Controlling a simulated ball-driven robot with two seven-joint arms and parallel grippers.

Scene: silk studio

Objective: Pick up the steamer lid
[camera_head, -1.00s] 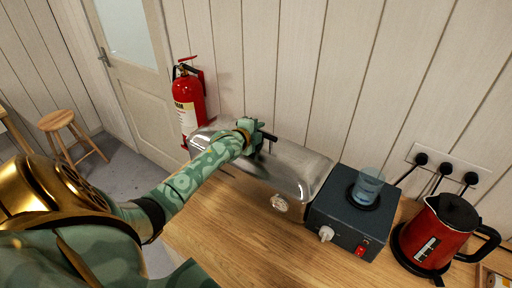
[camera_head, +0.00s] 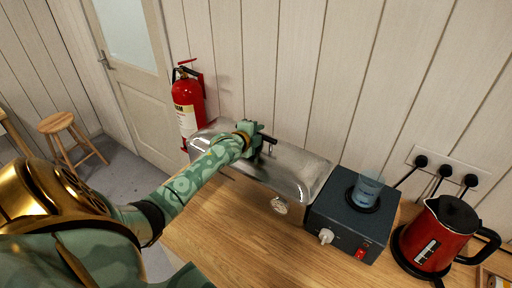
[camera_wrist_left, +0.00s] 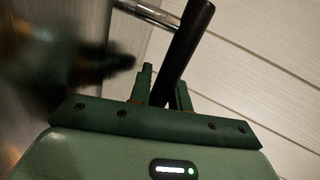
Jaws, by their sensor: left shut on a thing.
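The steamer lid (camera_head: 298,167) is a shiny rounded metal cover on the long steamer, which stands on the wooden counter against the wall. A dark bar handle (camera_head: 269,139) sits on its upper side. My left gripper (camera_head: 262,141) is at this handle. In the left wrist view the dark handle (camera_wrist_left: 187,48) runs up between the two fingers of the gripper (camera_wrist_left: 167,93), which is shut on it. The shiny lid surface fills the left of that view. My right gripper is not in view.
A dark box with a knob (camera_head: 340,228) stands right of the steamer, with a blue beaker (camera_head: 369,187) on it. A red kettle (camera_head: 433,237) is farther right. A fire extinguisher (camera_head: 188,100) hangs behind at left. The front counter (camera_head: 245,238) is clear.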

